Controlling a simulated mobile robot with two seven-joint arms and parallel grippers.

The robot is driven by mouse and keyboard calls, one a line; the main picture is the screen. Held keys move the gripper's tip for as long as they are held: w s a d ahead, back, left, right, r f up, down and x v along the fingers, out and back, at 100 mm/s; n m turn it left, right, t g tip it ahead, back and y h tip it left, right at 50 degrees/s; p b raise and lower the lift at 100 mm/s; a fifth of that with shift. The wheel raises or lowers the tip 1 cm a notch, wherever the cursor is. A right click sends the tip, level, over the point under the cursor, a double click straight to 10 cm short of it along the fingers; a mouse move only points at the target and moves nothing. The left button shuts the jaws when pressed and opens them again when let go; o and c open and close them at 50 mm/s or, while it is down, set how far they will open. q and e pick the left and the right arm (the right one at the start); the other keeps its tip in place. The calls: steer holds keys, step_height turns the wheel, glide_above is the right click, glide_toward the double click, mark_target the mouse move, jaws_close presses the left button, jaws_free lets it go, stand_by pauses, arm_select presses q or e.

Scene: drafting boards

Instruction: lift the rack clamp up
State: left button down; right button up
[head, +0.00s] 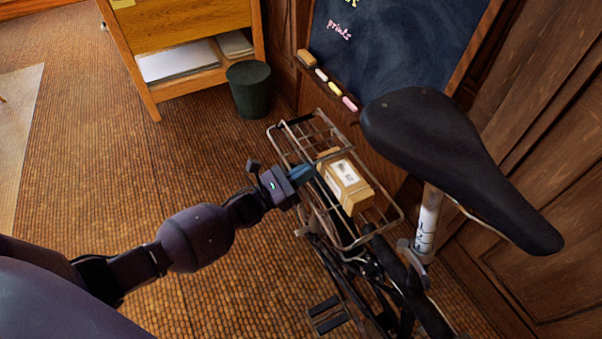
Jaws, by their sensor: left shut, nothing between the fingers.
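A bicycle's wire rear rack (386,226) stands right of centre in the head view. A brown cardboard parcel (360,198) with a white label lies on it, slightly tilted. The rack clamp (328,154) appears to be the thin metal bar at the parcel's far end; its full outline is hard to separate from the rack wires. My left gripper (303,173) is at the rack's left side, beside the parcel's left end. Its bluish fingers are shut, with nothing seen between them. I cannot tell whether they touch the clamp. My right gripper is not in view.
The black bicycle saddle (440,140) rises right of the rack. A chalkboard (400,45) with a chalk ledge leans behind. A dark green bin (249,89) and a wooden cabinet (190,30) stand at the back. The woven floor (190,150) at left is clear.

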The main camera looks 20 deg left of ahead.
arm_select(q)
steer(key=shift+w+r, duration=0.1)
steer(key=shift+r, duration=0.4)
steer(key=shift+a+r+n+p, duration=0.1)
steer(key=shift+r+n+p, duration=0.15)
steer(key=shift+n+p, duration=0.2)
steer(key=shift+w+a+r+n+t+y+p, duration=0.15)
steer(key=shift+r+n+y+p, duration=0.15)
steer(key=shift+r, duration=0.3)
steer(key=shift+w+a+r+n+t+y+p, duration=0.15)
steer(key=shift+r+n+y+p, duration=0.15)
steer(key=shift+r, duration=0.25)
steer(key=w+a+r+n+t+y+p, duration=0.1)
steer(key=w+a+r+n+y+p, duration=0.15)
steer(key=r+n, duration=0.2)
steer(key=w+a+r+n+y+p, duration=0.1)
steer(key=w+a+r+n+p, duration=0.1)
steer(key=a+r+n+p, duration=0.3)
steer(key=w+a+r+n+g+y+b, duration=0.1)
steer(key=w+a+r+n+y+b, duration=0.1)
steer(key=w+a+r+n, duration=0.2)
steer(key=w+a+n, duration=0.3)
steer(key=w+a, duration=0.1)
steer(key=a, duration=0.1)
steer(key=shift+w+a+r, duration=0.15)
steer(key=shift+w+r, duration=0.05)
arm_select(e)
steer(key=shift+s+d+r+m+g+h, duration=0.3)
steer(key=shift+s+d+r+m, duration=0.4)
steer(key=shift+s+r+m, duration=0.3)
